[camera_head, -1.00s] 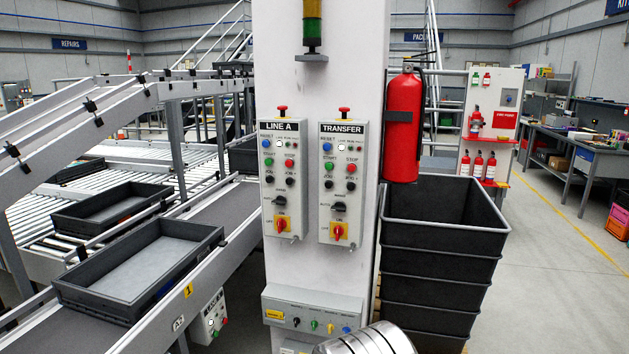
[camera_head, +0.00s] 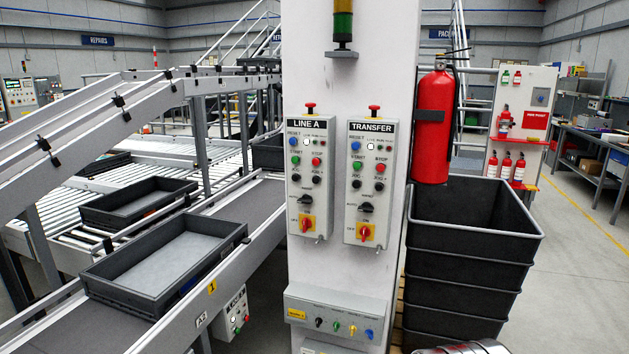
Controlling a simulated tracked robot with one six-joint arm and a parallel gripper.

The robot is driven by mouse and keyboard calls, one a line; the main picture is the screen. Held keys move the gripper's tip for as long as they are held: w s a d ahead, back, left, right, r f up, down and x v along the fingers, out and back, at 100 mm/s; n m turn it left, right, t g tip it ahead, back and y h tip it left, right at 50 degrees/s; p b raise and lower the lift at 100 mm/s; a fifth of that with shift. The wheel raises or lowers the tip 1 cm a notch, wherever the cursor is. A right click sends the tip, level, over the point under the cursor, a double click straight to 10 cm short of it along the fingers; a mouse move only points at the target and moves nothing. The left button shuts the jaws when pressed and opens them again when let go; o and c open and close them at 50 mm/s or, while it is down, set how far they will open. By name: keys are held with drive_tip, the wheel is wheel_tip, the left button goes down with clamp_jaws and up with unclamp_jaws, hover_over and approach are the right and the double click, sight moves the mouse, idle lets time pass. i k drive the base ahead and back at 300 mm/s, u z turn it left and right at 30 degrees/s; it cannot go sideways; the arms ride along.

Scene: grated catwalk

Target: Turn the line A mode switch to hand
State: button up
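The LINE A control box (camera_head: 309,180) is mounted on the white column, left of the similar TRANSFER box (camera_head: 372,183). The line A mode switch (camera_head: 306,200) is a small black knob below the push buttons, above a red rotary handle on a yellow plate (camera_head: 307,224). The knob appears to point to the left, but its markings are too small to read. My gripper's fingers are not in view. A rounded metallic part at the bottom edge is probably mine.
A lower grey box (camera_head: 338,312) with several coloured knobs juts from the column. A red fire extinguisher (camera_head: 433,125) and stacked dark bins (camera_head: 470,250) stand to the right. A conveyor with grey trays (camera_head: 165,262) runs on the left. Floor at far right looks clear.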

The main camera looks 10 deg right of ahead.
sight(305, 199)
drive_tip(key=z, duration=0.05)
drive_tip(key=k, duration=0.65)
drive_tip(key=u, duration=0.3)
drive_tip(key=i, duration=0.95)
drive_tip(key=u, duration=1.15)
drive_tip(key=i, duration=0.65)
drive_tip(key=u, duration=0.4)
